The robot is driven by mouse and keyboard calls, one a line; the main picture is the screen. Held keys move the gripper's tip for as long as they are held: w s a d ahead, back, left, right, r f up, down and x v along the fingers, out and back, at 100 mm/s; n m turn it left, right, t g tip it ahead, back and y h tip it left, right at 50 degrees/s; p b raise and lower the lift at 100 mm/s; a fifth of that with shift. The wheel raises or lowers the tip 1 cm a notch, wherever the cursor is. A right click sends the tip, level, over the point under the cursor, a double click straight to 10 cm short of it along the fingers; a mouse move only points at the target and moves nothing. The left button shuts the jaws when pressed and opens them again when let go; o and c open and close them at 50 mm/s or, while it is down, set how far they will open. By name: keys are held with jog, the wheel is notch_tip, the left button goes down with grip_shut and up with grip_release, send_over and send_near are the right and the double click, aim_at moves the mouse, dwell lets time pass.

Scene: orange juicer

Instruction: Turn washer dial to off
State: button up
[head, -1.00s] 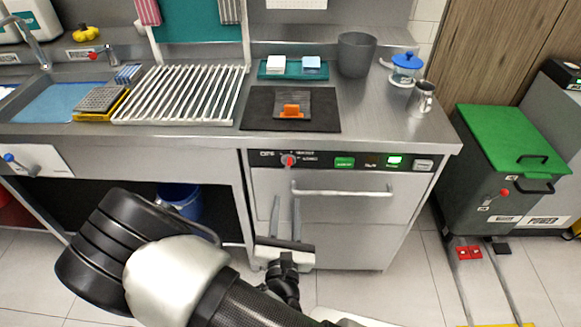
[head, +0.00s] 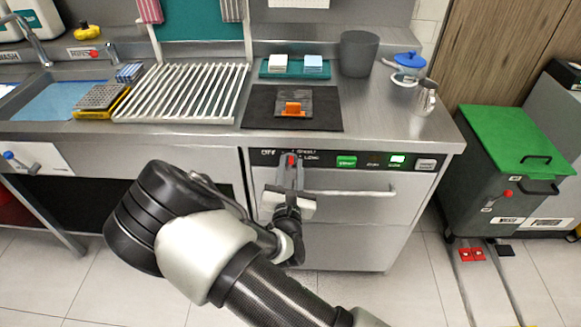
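The washer dial (head: 291,160) is a small red knob on the black control strip of the steel washer (head: 345,215). The word OFF is printed to its left, and more labels stand to its right. My gripper (head: 290,165) is at the strip, with its two grey fingers pointing up and apart, one on each side of the dial. The fingers hide most of the knob, so its pointing direction and any contact cannot be told.
Green lit buttons (head: 346,161) sit right of the dial. A bar handle (head: 350,192) runs just below, close to my gripper. A black mat (head: 255,110) with an orange-handled item lies on the counter above. A green-lidded bin (head: 510,140) stands at the right.

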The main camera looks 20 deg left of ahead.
jog(key=shift+c, duration=0.3)
grip_shut()
jog(key=shift+n+p, duration=0.3)
jog(key=shift+p, duration=0.15)
jog(key=shift+s+a+r+n+p, duration=0.1)
jog(key=shift+a+r+n+p, duration=0.1)
jog(key=shift+n+p, duration=0.75)
jog(key=n+p, duration=0.2)
jog(key=shift+a+n, duration=0.1)
jog(key=shift+n, duration=0.25)
jog(key=n+p, duration=0.2)
jog(key=n, duration=0.1)
jog(key=shift+a+f+n, duration=0.2)
jog(key=shift+n, duration=0.1)
jog(key=shift+s+a+f+n+p, duration=0.1)
jog(key=shift+n+p, duration=0.25)
jog(key=shift+n, duration=0.4)
jog(key=shift+f+n+p, duration=0.1)
jog(key=shift+n+p, duration=0.25)
jog(key=shift+n, duration=0.7)
